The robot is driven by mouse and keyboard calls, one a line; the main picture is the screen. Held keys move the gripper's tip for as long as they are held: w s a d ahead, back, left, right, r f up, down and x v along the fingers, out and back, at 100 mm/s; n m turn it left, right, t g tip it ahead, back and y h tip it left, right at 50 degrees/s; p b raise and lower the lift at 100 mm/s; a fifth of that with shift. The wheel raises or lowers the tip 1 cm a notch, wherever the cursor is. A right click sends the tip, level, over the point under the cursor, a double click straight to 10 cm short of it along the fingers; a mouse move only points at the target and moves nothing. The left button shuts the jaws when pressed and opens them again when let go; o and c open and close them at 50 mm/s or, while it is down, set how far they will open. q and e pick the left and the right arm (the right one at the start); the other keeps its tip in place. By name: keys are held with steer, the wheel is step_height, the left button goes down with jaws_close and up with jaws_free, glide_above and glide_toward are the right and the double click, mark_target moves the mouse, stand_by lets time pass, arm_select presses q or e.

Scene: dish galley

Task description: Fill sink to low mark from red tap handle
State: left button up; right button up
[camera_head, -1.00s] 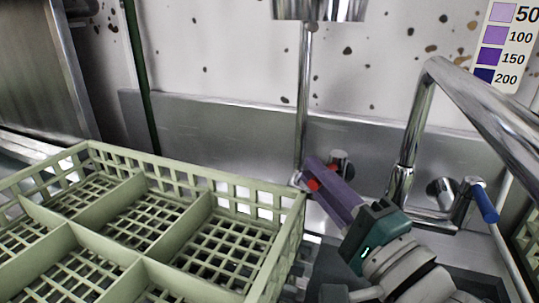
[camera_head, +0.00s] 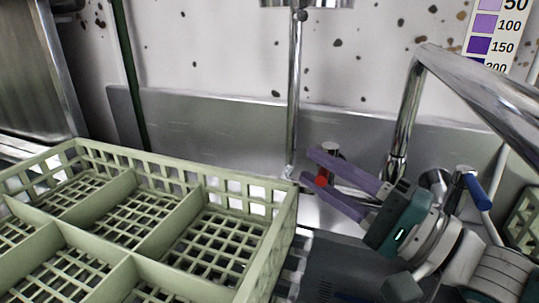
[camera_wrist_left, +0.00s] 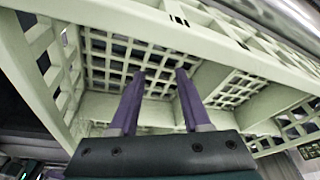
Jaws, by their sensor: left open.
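The red tap handle (camera_head: 321,178) sits low at the steel back panel, beside a chrome fitting (camera_head: 331,149). My right gripper (camera_head: 312,166) comes from the right with its two purple fingers spread. The red handle shows between the fingers near their tips; I cannot tell whether either finger touches it. The sink basin, its low mark and any water are not clearly visible. My left gripper (camera_wrist_left: 160,74) shows in the left wrist view, open and empty, by the pale green rack (camera_wrist_left: 150,49). It is out of the head view.
The compartmented rack (camera_head: 150,259) fills the lower left in the head view. A chrome faucet pipe (camera_head: 408,118) and a blue tap handle (camera_head: 477,190) stand close to my right arm. A vertical chrome pipe (camera_head: 295,95) rises behind the rack's corner. A colour chart (camera_head: 490,28) hangs upper right.

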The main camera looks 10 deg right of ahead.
steer(key=shift+o, duration=0.8)
arm_select(q)
steer(key=shift+r+p, duration=0.55)
steer(key=shift+r, duration=0.05)
arm_select(e)
steer(key=v, duration=0.7)
steer(key=shift+s+d, duration=0.15)
steer(key=shift+s, duration=0.05)
steer(key=shift+f, duration=0.1)
